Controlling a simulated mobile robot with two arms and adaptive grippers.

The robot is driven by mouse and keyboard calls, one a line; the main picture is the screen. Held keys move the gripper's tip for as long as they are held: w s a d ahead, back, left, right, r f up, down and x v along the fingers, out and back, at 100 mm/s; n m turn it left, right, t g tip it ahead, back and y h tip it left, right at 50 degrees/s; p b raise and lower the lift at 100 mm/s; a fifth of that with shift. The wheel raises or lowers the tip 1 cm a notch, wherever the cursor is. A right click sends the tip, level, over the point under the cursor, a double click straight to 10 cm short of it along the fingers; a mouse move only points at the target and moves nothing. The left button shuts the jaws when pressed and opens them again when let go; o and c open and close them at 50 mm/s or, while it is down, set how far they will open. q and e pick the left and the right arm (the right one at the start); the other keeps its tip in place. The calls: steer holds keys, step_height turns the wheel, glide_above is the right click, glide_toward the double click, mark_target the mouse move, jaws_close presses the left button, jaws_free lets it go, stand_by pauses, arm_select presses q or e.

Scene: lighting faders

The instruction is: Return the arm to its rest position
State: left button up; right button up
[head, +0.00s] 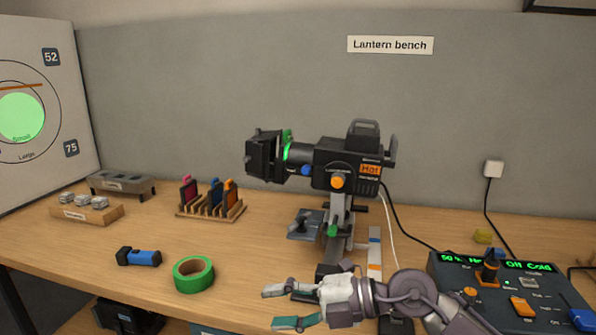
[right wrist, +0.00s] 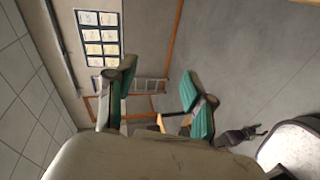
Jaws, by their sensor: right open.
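My right gripper (head: 283,308) is open and empty in the head view, with its fingers pointing left above the front edge of the bench. Its arm comes in from the bottom right. In the right wrist view the two teal finger pads (right wrist: 160,108) stand apart with nothing between them. My left gripper shows in neither view. The black lantern (head: 345,165) stands on its post behind the right gripper, with an orange "Hot" label. The fader console (head: 450,262) is to the right of the gripper.
A green tape roll (head: 194,274) and a blue torch (head: 139,257) lie on the bench (head: 90,245) left of the gripper. A wooden rack (head: 209,205) with coloured pieces stands further back. Cables run from the lantern to the console. The left front of the bench has free room.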

step_height(320, 180, up, 8)
steer(key=d+f+m+t+y, duration=0.1)
steer(key=d+m+t+y, duration=0.3)
steer(key=m+t, duration=0.65)
steer(key=w+d+f+m+t+h, duration=0.35)
steer(key=d+m+t+h, duration=0.4)
steer(key=m+h, duration=0.3)
steer(key=s+d+f+m+g+h, duration=0.2)
steer(key=d+f+m+h, duration=0.25)
steer(key=f, duration=0.35)
steer(key=s+d+f+m+g+h, duration=0.25)
steer(key=d+f+m+h, duration=0.2)
steer(key=f, duration=0.25)
steer(key=s+d+f+g, duration=0.1)
steer(key=s+f+g, duration=0.5)
steer(key=s+f, duration=0.45)
steer(key=s+d+f+g, duration=0.2)
steer(key=s+f+g, duration=0.45)
steer(key=s, duration=0.65)
step_height(320, 180, down, 26)
steer(key=s+p, duration=0.1)
steer(key=s, duration=0.1)
steer(key=s+d+f+g, duration=0.1)
steer(key=s+d+f, duration=0.1)
steer(key=s+f, duration=1.2)
steer(key=shift+s+d+f+g+y+p, duration=0.15)
steer(key=shift+s+d+g+y+p, duration=0.2)
steer(key=shift+s, duration=0.5)
